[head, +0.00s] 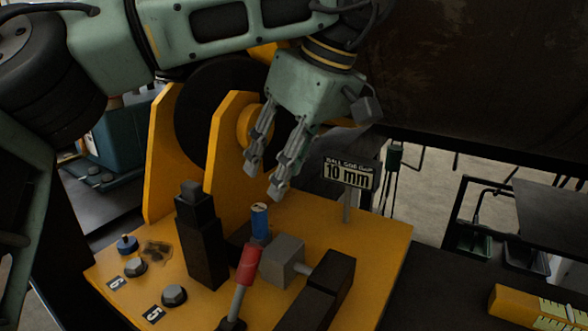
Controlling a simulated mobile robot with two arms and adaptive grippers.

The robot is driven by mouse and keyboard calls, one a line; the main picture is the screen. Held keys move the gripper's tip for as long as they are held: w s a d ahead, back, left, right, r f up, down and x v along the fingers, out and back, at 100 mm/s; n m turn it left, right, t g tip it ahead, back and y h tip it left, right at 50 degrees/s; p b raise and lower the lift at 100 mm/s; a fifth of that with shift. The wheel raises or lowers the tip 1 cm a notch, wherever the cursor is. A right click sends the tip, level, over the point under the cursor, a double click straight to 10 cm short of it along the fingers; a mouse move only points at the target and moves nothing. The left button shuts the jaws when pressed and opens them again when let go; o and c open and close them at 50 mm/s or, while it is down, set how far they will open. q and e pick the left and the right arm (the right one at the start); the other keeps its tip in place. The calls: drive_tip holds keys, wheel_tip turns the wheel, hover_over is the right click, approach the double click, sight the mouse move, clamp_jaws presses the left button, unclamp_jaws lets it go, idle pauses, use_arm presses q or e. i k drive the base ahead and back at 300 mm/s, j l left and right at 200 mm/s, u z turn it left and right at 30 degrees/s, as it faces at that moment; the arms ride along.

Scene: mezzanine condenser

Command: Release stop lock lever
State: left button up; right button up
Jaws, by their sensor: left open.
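A lever with a red grip (248,264) and a grey shaft leans up from a dark base at the front of the yellow fixture plate (376,240). It may be the stop lock lever, but no label on it can be read. Just behind the grip stands a blue cylinder (260,222) with a pale top. A grey block (283,260) is right beside the red grip. My left gripper (264,181) points down above the blue cylinder. Its two fingers are apart and empty, and it appears clear of the lever. My right gripper is out of view.
A black stepped post (203,245) stands left of the lever, and black blocks (322,290) lie to its right. Yellow uprights (226,150) flank a dark wheel behind. A "10 mm" sign (348,176) stands right of my gripper. Bolts (174,295) sit at the front left.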

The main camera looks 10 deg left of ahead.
sight(244, 282)
drive_tip(key=k, duration=2)
